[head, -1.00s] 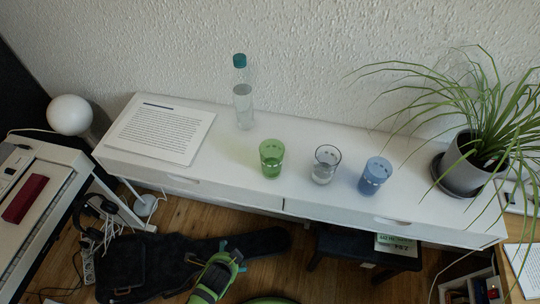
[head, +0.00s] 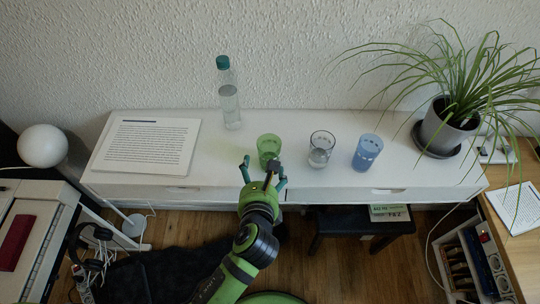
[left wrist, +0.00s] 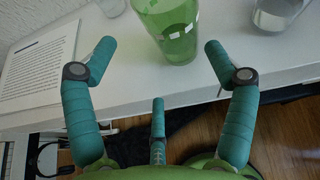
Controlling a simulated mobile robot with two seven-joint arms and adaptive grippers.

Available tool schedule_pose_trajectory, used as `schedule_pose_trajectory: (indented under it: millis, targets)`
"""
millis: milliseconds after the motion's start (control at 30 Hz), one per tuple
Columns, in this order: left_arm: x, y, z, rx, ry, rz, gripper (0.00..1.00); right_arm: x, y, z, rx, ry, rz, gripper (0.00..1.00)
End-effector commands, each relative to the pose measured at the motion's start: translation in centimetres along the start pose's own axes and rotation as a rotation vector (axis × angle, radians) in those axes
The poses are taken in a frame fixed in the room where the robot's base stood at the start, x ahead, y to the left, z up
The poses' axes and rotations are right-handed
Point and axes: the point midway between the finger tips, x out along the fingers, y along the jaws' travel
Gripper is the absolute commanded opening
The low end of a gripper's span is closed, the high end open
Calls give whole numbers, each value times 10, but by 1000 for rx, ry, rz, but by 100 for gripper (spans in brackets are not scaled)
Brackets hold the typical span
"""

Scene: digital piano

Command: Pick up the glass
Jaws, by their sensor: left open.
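Three glasses stand upright in a row on the white desk: a green glass (head: 268,149), a clear glass (head: 320,150) and a blue glass (head: 367,152). My left gripper (head: 264,165) is open at the desk's front edge, just in front of the green glass. In the left wrist view the green glass (left wrist: 168,28) stands ahead of the gap between the spread teal fingers (left wrist: 160,52), apart from both. The clear glass (left wrist: 278,12) shows at the upper right there. My right gripper is not in view.
The white desk (head: 220,180) also holds printed paper (head: 146,146) at left, a tall bottle (head: 229,95) behind the glasses and a potted plant (head: 446,130) at right. Long leaves hang over the desk's right part. A dark stool (head: 360,224) stands below.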

Motion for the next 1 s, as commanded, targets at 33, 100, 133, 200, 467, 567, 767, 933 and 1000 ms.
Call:
schedule_pose_trajectory:
  millis: [33, 100, 133, 200, 467, 567, 767, 933, 1000]
  targets:
    - [0, -5, 4, 55, -18, -10, 85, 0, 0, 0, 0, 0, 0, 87]
    - [1, -10, 7, 103, -34, -19, 85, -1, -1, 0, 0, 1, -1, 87]
    - [3, -11, 8, 115, -37, -20, 85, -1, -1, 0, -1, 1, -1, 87]
    - [9, -12, 8, 124, -39, -20, 85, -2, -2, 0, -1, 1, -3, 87]
    - [40, -12, 6, 120, -36, -19, 85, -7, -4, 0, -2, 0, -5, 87]
    - [55, -12, 5, 119, -37, -20, 85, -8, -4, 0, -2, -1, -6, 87]
    - [70, -12, 4, 117, -36, -20, 85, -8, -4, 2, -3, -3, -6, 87]
    - [70, -12, 4, 117, -36, -20, 85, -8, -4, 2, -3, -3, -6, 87]
    - [70, -11, 4, 117, -36, -20, 73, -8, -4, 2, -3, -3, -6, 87]
